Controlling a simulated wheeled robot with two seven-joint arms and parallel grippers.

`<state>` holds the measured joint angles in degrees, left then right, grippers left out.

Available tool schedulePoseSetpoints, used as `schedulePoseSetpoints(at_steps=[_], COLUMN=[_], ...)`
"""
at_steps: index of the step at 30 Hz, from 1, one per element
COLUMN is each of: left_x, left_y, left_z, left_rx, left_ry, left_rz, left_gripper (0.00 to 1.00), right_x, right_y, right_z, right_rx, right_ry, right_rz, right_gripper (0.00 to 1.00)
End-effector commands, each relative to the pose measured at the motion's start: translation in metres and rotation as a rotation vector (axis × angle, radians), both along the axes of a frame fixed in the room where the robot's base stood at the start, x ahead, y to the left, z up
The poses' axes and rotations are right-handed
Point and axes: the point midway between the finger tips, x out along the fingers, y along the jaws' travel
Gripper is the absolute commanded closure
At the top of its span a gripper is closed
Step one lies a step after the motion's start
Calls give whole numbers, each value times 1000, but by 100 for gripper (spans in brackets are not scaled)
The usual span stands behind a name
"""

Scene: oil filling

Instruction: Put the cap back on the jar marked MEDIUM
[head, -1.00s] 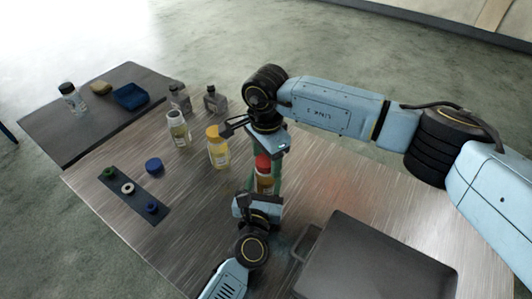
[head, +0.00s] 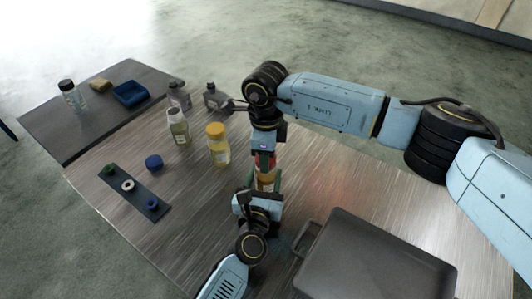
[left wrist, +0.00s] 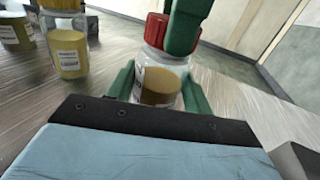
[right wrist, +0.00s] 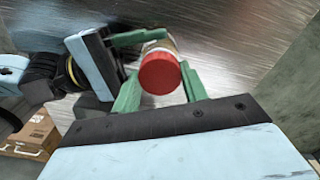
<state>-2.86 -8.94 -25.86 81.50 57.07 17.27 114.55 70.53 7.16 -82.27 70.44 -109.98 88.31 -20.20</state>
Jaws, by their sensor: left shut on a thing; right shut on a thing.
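A jar with a red cap stands on the table; the red cap (head: 262,162) is partly hidden in the head view. My left gripper (left wrist: 160,92) is shut around the jar body (left wrist: 160,85). My right gripper (right wrist: 162,90) is shut on the red cap (right wrist: 160,73), which sits on the jar top. A jar with a yellow cap (head: 217,146) stands to the left. Beyond it stands a jar (head: 179,128) with a pale open-looking mouth. A loose blue cap (head: 153,163) lies on the table.
A dark strip (head: 136,193) holding green, white and blue pieces lies at the left. Two grey bottles (head: 214,98) stand at the back. A side table (head: 60,135) holds a black-capped jar, a sponge and a blue tray (head: 130,94). A large dark case (head: 370,260) fills the front right.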

Motion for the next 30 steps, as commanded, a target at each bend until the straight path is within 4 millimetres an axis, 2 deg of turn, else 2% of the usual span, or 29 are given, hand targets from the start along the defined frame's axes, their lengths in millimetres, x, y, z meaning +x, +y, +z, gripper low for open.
schedulePoseSetpoints(at_steps=[3, 9, 14, 15, 20, 30], left_x=[0, 0, 0, 0, 0, 0], left_y=[0, 0, 0, 0, 0, 0], left_z=[0, 0, 0, 0, 0, 0], left_rx=[0, 0, 0, 0, 0, 0], left_ry=[0, 0, 0, 0, 0, 0], left_rz=[1, 1, 1, 1, 1, 1], left_gripper=[100, 100, 100, 100, 100, 100], right_x=[0, -1, -1, -1, 0, 0], right_y=[0, 0, 0, 0, 0, 0], right_z=[0, 0, 0, 0, 0, 3], right_rx=[0, 0, 0, 0, 0, 0], right_ry=[1, 2, 2, 2, 1, -1], right_rz=[-224, -557, -567, -566, -565, -564], right_gripper=[84, 84, 84, 53, 32, 31])
